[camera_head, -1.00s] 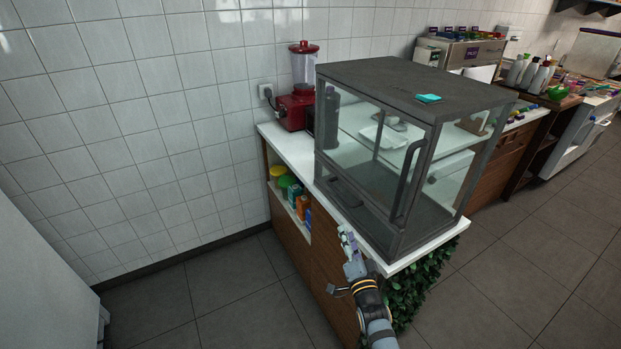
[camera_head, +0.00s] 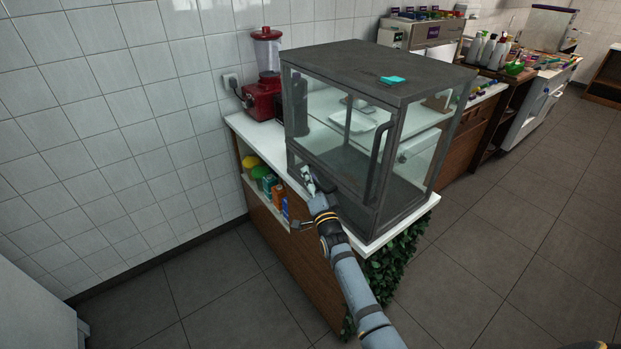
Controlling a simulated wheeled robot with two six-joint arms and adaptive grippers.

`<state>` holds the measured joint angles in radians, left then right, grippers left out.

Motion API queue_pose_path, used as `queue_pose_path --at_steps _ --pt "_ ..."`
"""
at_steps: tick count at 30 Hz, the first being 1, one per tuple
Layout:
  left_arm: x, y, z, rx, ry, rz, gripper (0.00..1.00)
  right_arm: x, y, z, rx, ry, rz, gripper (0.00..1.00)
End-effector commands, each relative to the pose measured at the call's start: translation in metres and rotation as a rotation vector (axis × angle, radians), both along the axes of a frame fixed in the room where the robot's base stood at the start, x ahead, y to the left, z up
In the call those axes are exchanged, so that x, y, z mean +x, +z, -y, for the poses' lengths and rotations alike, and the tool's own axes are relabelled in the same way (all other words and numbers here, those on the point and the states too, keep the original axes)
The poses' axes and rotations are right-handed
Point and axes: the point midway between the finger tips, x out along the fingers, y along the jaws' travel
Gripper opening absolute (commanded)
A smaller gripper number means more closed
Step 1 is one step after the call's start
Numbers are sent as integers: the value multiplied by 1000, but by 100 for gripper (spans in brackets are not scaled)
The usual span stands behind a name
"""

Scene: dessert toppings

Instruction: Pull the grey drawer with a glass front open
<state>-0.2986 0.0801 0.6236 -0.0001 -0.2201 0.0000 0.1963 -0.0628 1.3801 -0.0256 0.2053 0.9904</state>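The grey glass-fronted case (camera_head: 365,58) stands on the white counter, with a tall dark handle (camera_head: 377,165) on its upper glass door. The grey drawer (camera_head: 352,208) is the low front section under that door, and it looks closed. Its small handle is hidden behind my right gripper in this view. My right gripper (camera_head: 308,180) is at the lower left of the case front, at the drawer handle's place. I cannot tell whether it touches the handle or whether its fingers are shut. My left gripper is not in view.
The counter edge (camera_head: 385,236) runs under the case, with leafy plants (camera_head: 391,267) below its right end. A red blender (camera_head: 265,90) stands behind. Colourful containers (camera_head: 262,172) fill a shelf left of my gripper. The floor (camera_head: 215,285) in front is clear.

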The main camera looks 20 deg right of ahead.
Motion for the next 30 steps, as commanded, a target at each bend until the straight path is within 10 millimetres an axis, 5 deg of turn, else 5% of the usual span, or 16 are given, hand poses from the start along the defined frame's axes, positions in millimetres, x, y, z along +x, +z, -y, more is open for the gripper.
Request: queue_pose_path --at_steps 7,15,30 --pt "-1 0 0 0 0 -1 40 1 0 0 0 0 0 36" --pt "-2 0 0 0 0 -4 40 1 0 0 0 0 0 0" --pt "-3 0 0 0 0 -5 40 1 -1 0 0 0 -1 0"
